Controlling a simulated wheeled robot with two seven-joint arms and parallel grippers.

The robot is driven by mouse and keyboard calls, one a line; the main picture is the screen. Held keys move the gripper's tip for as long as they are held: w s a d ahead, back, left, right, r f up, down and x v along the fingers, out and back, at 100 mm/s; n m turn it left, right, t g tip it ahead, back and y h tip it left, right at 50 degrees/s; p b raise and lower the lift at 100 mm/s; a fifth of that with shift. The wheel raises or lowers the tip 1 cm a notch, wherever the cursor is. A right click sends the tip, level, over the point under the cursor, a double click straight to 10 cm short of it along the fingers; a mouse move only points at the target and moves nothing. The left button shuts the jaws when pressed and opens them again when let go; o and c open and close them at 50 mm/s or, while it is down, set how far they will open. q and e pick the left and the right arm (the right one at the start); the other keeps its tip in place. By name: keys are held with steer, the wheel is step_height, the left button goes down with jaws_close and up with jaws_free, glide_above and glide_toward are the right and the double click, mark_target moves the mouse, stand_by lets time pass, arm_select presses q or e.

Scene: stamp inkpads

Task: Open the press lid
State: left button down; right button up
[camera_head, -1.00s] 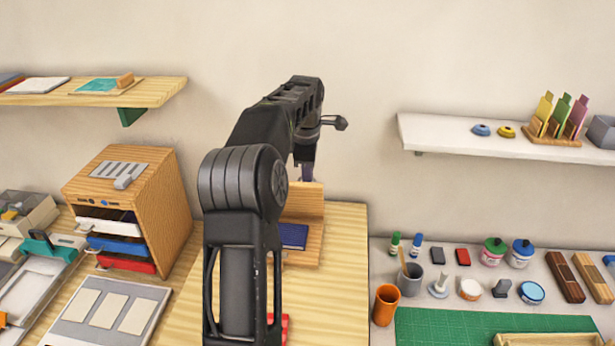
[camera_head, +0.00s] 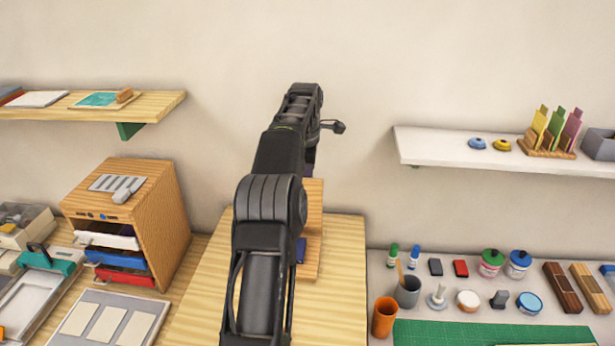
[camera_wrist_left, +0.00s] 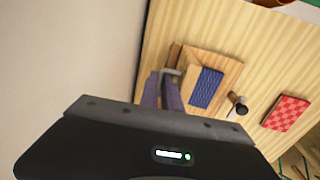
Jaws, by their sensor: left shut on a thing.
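The press is a small wooden board with a ribbed blue pad (camera_wrist_left: 206,88); the pad shows only partly in the head view (camera_head: 300,250). Its wooden lid (camera_head: 314,205) stands raised at the back of the board, near the wall. In the left wrist view the lid is seen nearly edge-on. My left gripper (camera_wrist_left: 172,92) has its purple-grey fingers at the lid's edge, closed around a small grey handle (camera_wrist_left: 172,72). In the head view my arm hides most of the press and the fingers. My right gripper is in neither view.
A red checkered pad (camera_wrist_left: 287,112) and a dark-knobbed stamp (camera_wrist_left: 237,103) are beside the press. A wooden drawer cabinet (camera_head: 160,205) stands to the left. An orange cup (camera_head: 384,317) and a green mat (camera_head: 480,334) are on the right-hand table. Shelves hang on both sides.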

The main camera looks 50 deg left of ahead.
arm_select(q)
steer(key=c, duration=1.6)
jaws_free()
steer(key=shift+f, duration=0.2)
steer(key=shift+o, duration=0.2)
steer(key=shift+r, duration=0.1)
